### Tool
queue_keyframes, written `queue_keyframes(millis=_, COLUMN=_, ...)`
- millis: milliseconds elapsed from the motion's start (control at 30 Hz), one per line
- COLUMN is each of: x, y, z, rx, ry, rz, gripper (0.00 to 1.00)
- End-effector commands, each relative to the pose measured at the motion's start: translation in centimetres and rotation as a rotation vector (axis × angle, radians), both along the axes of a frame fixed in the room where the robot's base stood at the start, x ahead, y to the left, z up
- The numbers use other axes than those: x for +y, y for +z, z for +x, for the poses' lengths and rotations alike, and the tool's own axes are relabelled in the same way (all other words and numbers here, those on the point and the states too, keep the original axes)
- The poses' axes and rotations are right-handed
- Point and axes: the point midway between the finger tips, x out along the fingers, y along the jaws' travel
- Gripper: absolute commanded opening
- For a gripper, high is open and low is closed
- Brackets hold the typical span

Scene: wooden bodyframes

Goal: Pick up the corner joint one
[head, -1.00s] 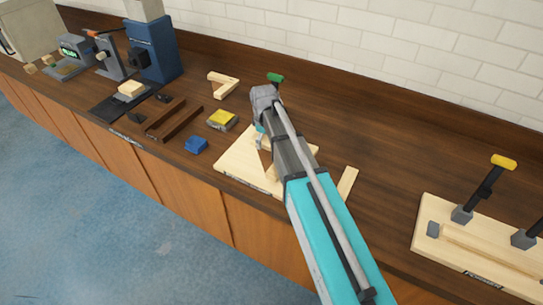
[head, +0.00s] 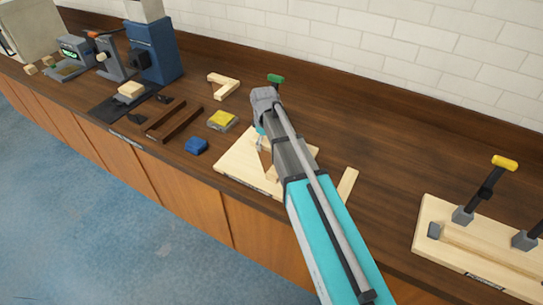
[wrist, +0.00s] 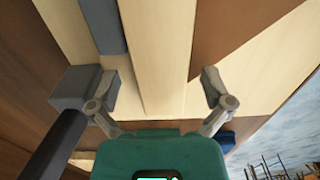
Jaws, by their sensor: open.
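My gripper (wrist: 160,84) is open in the wrist view, its two fingers on either side of a light wooden strip (wrist: 157,50). The strip lies over a pale board, and neither finger visibly touches it. In the head view my arm covers much of this pale board (head: 238,160) and most of the wood on it. My gripper (head: 262,140) is low over the board, partly hidden. An L-shaped light wooden piece (head: 224,82) lies farther back on the bench. No label shows which piece is corner joint one.
A green-handled clamp (head: 276,78) rises behind my arm. In the wrist view a grey clamp block (wrist: 82,86) sits close by the left finger. A loose strip (head: 347,184) lies right of my arm. A second clamp board (head: 428,210) stands at right, with bare bench between.

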Motion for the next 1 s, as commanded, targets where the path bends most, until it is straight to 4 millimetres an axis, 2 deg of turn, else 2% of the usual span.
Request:
queue_keyframes(millis=433, x=-0.02, y=-0.13, z=0.01, rx=0.000, ry=0.000, rz=0.000, gripper=1.00)
queue_keyframes(millis=467, x=-0.02, y=-0.13, z=0.01, rx=0.000, ry=0.000, rz=0.000, gripper=0.96)
queue_keyframes(millis=900, x=-0.09, y=-0.15, z=0.03, rx=0.000, ry=-0.001, rz=-0.001, gripper=0.15)
queue_keyframes(millis=1000, x=-0.11, y=-0.17, z=0.02, rx=-0.001, ry=-0.001, rz=-0.002, gripper=0.00)
